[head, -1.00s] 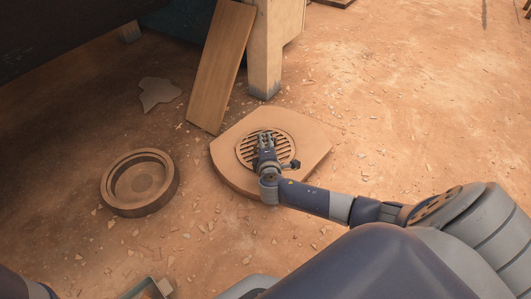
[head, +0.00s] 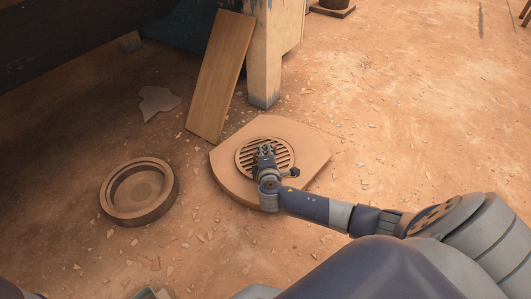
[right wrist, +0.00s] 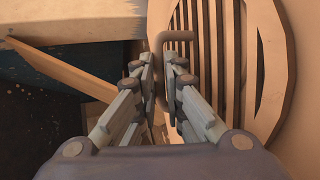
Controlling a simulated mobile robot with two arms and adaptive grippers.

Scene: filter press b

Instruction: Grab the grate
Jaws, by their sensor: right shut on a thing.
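The round slatted grate (head: 287,158) sits in the middle of a flat tan slab on the ground in the head view. It also fills much of the right side of the right wrist view (right wrist: 243,60). A small loop handle (right wrist: 174,37) stands up from the grate's face. My right gripper (head: 265,149) is over the grate, its fingers (right wrist: 166,62) shut on the handle; the grip is partly hidden by the fingers. The grate appears seated in the slab. My left gripper is out of view.
The slab (head: 228,180) lies around the grate. A round brown dish (head: 140,213) is on the ground to the left. A wooden board (head: 222,75) leans by a post (head: 263,60) behind the slab. Open, debris-strewn ground (head: 410,130) lies to the right.

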